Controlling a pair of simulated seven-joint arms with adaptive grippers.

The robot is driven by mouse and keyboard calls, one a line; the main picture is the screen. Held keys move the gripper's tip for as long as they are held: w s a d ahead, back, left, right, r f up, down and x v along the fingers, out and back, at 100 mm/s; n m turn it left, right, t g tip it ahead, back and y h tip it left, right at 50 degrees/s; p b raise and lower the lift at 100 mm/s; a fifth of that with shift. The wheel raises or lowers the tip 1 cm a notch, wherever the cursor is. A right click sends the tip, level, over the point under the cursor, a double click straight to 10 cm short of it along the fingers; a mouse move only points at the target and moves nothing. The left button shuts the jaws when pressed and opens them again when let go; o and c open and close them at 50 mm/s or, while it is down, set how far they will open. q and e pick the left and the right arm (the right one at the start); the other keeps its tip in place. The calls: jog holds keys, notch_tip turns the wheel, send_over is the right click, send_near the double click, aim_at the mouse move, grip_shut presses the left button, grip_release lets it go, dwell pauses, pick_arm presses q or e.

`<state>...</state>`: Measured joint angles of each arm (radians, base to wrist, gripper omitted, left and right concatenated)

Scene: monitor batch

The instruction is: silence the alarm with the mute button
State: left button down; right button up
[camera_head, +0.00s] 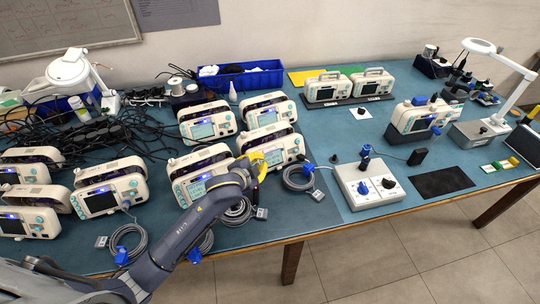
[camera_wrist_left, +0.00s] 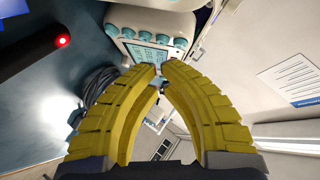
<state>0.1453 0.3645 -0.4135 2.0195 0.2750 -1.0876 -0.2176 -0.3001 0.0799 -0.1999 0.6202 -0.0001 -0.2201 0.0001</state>
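Several white patient monitors stand in rows on the blue table, including a front one (camera_head: 201,174) and one behind my gripper (camera_head: 284,151). The mute button's marking is unreadable. My right gripper is not in view.
A dark rod with a red light (camera_wrist_left: 63,41) is beside my left gripper. Coiled grey cables (camera_head: 300,177) lie before the monitors. A white box with knobs (camera_head: 367,187) stands to the right. A blue bin (camera_head: 242,81) is at the back.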

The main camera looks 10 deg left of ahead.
pick_arm(q)
jog(key=shift+s+d+r, duration=0.55)
jog(key=shift+s+d, duration=0.2)
jog(key=shift+s, duration=0.1)
jog(key=shift+s+d+r, duration=0.55)
jog(key=shift+s+d, duration=0.15)
jog(key=shift+s, duration=0.1)
